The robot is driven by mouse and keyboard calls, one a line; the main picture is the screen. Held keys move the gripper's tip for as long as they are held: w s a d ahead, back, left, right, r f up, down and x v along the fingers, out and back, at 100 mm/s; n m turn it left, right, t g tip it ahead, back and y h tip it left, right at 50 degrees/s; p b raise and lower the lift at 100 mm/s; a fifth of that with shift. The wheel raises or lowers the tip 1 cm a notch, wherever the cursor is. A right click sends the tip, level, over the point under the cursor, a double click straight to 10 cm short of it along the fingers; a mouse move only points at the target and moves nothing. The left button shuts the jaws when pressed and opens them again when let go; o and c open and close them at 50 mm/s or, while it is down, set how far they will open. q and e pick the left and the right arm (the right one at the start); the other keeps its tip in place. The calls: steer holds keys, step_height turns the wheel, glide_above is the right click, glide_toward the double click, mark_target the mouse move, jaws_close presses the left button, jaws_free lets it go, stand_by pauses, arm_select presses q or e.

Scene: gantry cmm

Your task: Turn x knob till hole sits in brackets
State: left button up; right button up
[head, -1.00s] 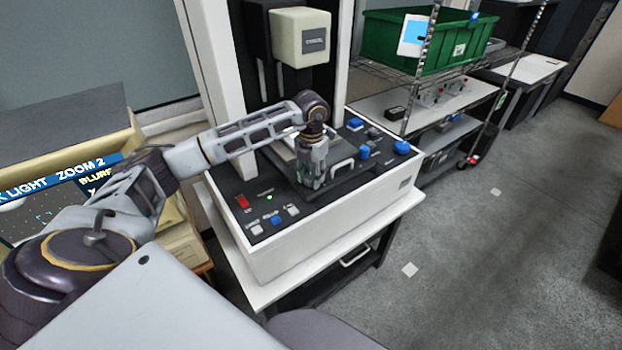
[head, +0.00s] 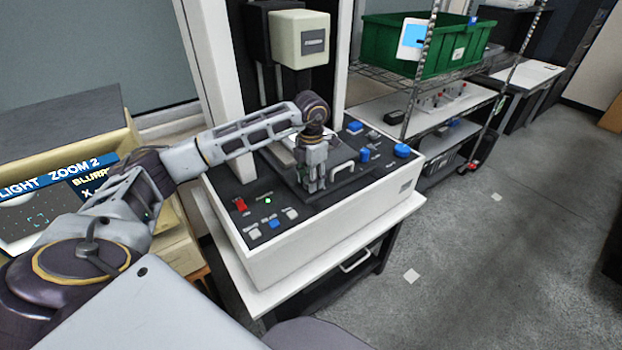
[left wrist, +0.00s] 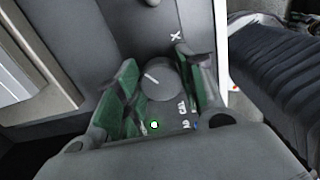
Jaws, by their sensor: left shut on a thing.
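The X knob (left wrist: 165,82) is a dark round dial with a white pointer line, beside a white X mark (left wrist: 175,36) in the left wrist view. My left gripper (left wrist: 166,90) is shut on it, a green-padded finger on each side. In the head view my left gripper (head: 315,184) points down at the machine's dark top panel (head: 240,188) and hides the knob. The screen (head: 62,205) at left reads LIGHT, ZOOM 2 and BLURRY. Small cyan brackets (head: 39,220) show on it. A pale shape lies near its left edge; I cannot tell whether it is the hole. My right gripper is out of view.
The panel carries a red switch (head: 240,204), a green light (head: 267,200) and blue knobs (head: 401,150). A white machine column (head: 208,70) stands behind my left arm. A wire shelf with a green bin (head: 420,45) is at back right.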

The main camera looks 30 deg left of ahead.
arm_select(q)
steer(key=shift+r, duration=0.1)
steer(key=o, duration=1)
steer(key=shift+r, duration=0.65)
step_height(320, 180, up, 11)
steer(key=shift+f, duration=0.2)
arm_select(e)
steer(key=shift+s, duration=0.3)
arm_select(q)
steer(key=shift+f, duration=0.1)
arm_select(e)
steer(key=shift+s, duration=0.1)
